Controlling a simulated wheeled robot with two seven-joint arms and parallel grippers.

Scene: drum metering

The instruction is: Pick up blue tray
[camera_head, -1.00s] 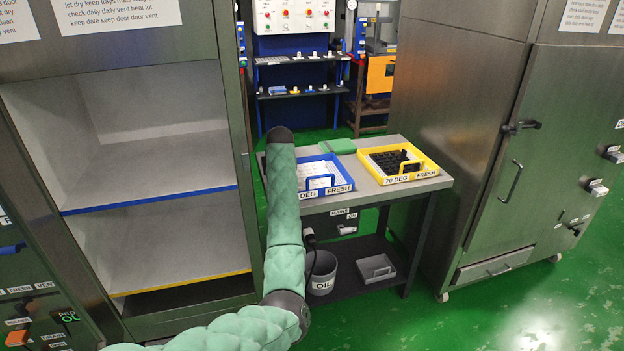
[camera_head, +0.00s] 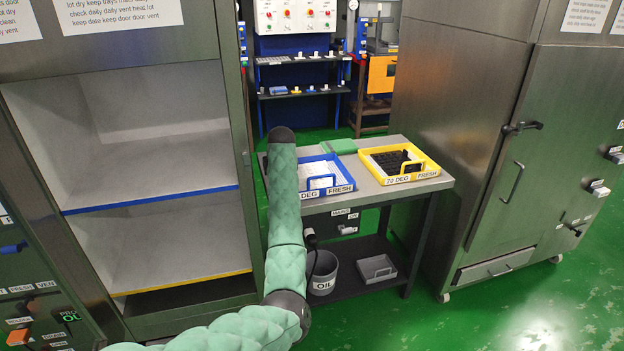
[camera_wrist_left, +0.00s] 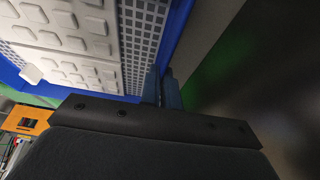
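The blue tray (camera_head: 340,181) sits on the grey table, with white pieces in it and a label reading DEG FRESH on its front. My left arm reaches over its left side and hides that part; the gripper is hidden in the head view. In the left wrist view, the blue tray (camera_wrist_left: 181,25) shows its blue side wall beside white pieces and a grid floor. My left gripper (camera_wrist_left: 163,88) has its two fingers close together, one on each side of that wall, apparently shut on it. My right gripper is not in view.
A yellow tray (camera_head: 425,172) with black pieces stands right of the blue one. A green pad (camera_head: 338,146) lies behind. An open cabinet with a blue-edged shelf (camera_head: 150,200) is at left. A steel cabinet (camera_head: 480,140) stands at right. The green floor in front is clear.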

